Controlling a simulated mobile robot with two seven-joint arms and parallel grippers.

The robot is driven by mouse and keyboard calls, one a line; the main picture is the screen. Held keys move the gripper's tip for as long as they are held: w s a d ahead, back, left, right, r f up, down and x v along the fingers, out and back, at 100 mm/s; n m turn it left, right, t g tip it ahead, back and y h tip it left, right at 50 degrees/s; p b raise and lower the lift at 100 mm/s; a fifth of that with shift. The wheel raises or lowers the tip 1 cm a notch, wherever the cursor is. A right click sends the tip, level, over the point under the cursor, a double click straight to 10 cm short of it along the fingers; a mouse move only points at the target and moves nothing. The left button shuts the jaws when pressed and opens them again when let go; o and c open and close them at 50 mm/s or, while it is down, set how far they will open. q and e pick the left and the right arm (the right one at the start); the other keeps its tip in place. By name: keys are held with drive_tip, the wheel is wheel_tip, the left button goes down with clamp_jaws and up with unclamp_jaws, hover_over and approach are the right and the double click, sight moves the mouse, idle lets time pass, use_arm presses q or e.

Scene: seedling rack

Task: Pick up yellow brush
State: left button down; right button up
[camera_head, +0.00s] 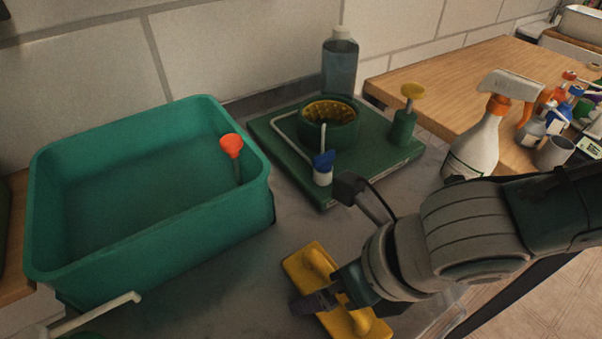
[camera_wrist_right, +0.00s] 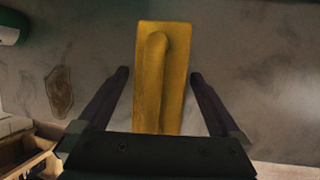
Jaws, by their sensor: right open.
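The yellow brush (camera_head: 303,262) lies on the grey counter, in front of the green board and right of the teal tub. It has a flat block with a raised handle along its middle. My right gripper (camera_head: 318,302) is over the brush and hides part of it. In the right wrist view the brush (camera_wrist_right: 162,75) runs lengthwise between the two dark fingers of my right gripper (camera_wrist_right: 160,82). The fingers are open, with a gap on each side of the brush. My left gripper is not in view.
A teal tub (camera_head: 150,225) with an orange-topped tool (camera_head: 231,147) stands at left. A green board (camera_head: 385,162) behind the brush holds a green bowl (camera_head: 328,128) and a blue-topped item (camera_head: 323,166). A spray bottle (camera_head: 478,145) stands right, near my arm.

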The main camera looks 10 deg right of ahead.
drive_tip(key=shift+c, duration=0.2)
drive_tip(key=c, duration=1.3)
drive_tip(key=shift+r, duration=0.15)
wheel_tip(320, 180, up, 20)
drive_tip(key=p, duration=0.3)
drive_tip(key=shift+p, duration=0.3)
drive_tip(key=o, duration=0.9)
drive_tip(key=c, duration=0.6)
